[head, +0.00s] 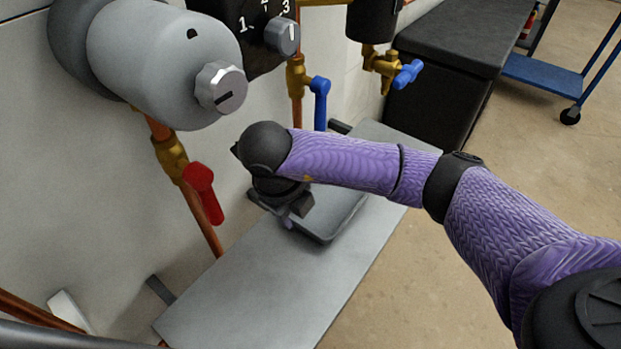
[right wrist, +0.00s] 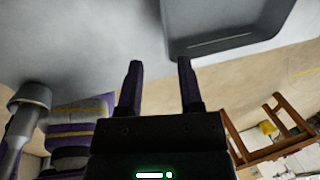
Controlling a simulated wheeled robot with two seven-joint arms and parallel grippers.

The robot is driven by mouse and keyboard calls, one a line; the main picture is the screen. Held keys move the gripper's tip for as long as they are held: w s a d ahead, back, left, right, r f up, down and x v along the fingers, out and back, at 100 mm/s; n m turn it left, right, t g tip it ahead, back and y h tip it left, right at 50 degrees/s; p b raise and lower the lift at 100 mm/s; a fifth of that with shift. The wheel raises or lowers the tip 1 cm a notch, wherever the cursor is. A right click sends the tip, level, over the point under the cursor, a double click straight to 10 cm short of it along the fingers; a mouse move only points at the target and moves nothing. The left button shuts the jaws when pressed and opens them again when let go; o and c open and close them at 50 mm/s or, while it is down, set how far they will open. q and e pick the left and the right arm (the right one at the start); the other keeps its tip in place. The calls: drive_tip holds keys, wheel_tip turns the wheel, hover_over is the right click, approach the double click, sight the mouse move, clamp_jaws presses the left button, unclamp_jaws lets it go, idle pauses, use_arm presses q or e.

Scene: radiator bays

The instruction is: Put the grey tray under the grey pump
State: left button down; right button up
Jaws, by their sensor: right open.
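The grey pump (head: 160,55), a rounded grey body with a knob on its front, is on the wall at the upper left of the head view. The grey tray (head: 343,212) lies on the grey shelf below, right of the pump and partly hidden behind my right arm. My right gripper (head: 292,218) is at the tray's near left side. In the right wrist view the gripper (right wrist: 158,78) is open and nothing shows held. The tray (right wrist: 225,40) is beyond its fingertips, its side edge roughly in line with the gap. I cannot tell whether they touch. My left gripper is not in view.
The grey shelf (head: 265,285) is bare at its near end, below the pump. Copper pipes with a red-handled valve (head: 203,190) and a blue-handled valve (head: 319,100) run down the wall. A black bench (head: 455,50) and a blue trolley (head: 545,75) stand behind.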

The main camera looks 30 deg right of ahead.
sight(304, 229)
drive_tip(key=b+x, duration=0.6)
drive_tip(key=x, duration=0.4)
drive_tip(key=shift+w+d+b, duration=0.1)
drive_tip(key=shift+d+b, duration=0.05)
drive_tip(key=shift+b, duration=0.25)
drive_tip(key=shift+r, duration=0.2)
drive_tip(key=c, duration=0.6)
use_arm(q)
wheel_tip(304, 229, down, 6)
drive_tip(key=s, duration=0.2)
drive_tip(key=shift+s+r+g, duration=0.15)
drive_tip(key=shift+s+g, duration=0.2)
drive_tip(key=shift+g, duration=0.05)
use_arm(e)
clamp_jaws()
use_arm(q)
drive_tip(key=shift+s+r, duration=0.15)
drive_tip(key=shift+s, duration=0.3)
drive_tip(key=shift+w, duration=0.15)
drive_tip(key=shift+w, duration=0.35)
